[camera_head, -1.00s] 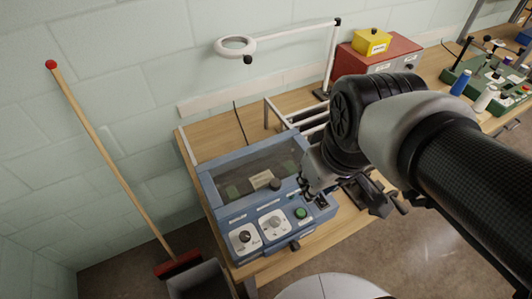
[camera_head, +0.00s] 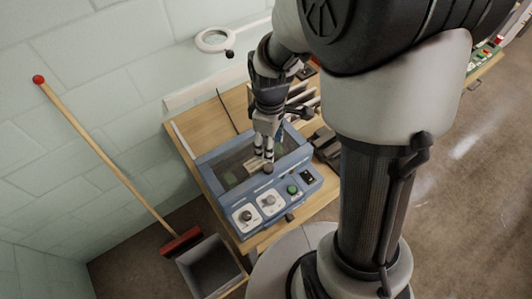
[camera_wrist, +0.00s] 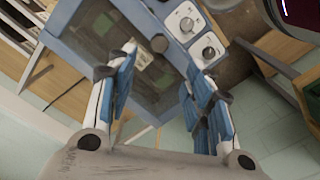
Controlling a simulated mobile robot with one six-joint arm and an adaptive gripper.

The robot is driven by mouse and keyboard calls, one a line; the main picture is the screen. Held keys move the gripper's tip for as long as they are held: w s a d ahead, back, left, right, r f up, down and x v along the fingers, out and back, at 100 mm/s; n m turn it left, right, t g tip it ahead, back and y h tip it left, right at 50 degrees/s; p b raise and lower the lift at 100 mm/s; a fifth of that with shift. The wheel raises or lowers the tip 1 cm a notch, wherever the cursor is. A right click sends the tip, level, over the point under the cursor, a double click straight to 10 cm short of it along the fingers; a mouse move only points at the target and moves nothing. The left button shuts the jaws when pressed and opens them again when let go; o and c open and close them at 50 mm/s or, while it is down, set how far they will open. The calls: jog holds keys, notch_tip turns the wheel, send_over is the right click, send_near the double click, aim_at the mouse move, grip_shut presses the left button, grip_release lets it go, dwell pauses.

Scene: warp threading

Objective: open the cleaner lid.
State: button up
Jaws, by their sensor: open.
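The cleaner (camera_head: 222,202) is a blue box on the wooden table with a dark see-through lid (camera_head: 230,172) that looks shut. A small round dark knob (camera_head: 268,169) sits at the lid's front edge, beside the control panel. My gripper (camera_head: 264,156) is open and points down over the lid, just behind the knob. In the wrist view the knob (camera_wrist: 159,44) shows between the spread fingers (camera_wrist: 160,68), past their tips and apart from them. The wrist view also shows the lid (camera_wrist: 150,85) behind the fingers.
The front panel carries dials, a green button (camera_head: 293,190) and a black switch. A ring lamp (camera_head: 214,40) hangs behind. A broom (camera_head: 105,155) leans on the wall left, above a grey bin (camera_head: 212,268). My arm hides much of the table's right side.

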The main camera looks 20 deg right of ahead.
aim_at(269, 168)
notch_tip(269, 168, down, 12)
jog(key=shift+f+b, duration=0.15)
jog(key=shift+b, duration=0.45)
jog(key=shift+c, duration=0.6)
grip_shut()
